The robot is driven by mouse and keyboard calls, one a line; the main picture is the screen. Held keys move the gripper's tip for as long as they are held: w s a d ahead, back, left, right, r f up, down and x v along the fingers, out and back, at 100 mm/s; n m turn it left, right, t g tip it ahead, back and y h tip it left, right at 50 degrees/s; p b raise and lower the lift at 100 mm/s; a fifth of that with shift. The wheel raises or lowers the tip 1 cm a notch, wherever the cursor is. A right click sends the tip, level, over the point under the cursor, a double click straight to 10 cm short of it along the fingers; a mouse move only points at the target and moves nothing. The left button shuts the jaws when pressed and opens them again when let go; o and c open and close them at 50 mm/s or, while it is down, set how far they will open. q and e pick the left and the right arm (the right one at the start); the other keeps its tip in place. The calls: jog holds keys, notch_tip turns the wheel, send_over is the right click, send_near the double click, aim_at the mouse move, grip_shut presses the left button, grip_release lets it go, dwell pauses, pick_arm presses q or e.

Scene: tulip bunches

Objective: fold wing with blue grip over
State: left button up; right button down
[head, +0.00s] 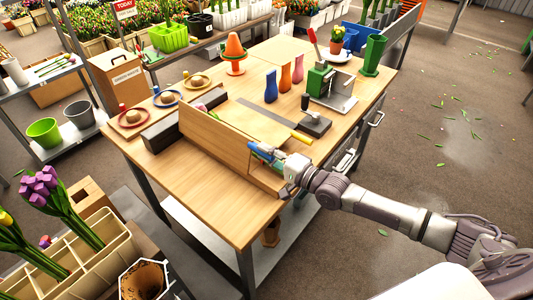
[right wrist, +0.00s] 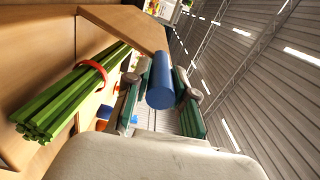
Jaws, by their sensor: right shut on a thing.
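The wooden wing (head: 215,140) is a long board raised on edge along the front part of the wooden table. Its blue grip is at the right end of the board, mostly covered by my right gripper (head: 270,155) in the head view. In the right wrist view the blue grip (right wrist: 161,82) is a blue cylinder between the two green-edged fingers (right wrist: 160,98). My right gripper is shut on it. A bundle of green stems (right wrist: 75,92) with a red band lies on wood to the left there. My left gripper is not in view.
A dark long block (head: 165,135) lies at the wing's far left end. The table's front left part (head: 225,215) is clear.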

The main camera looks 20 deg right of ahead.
jog(key=shift+d, duration=0.1)
jog(key=c, duration=1)
grip_release()
jog(key=shift+o, duration=0.2)
jog(key=v, duration=1.2)
jog(key=shift+f, duration=0.1)
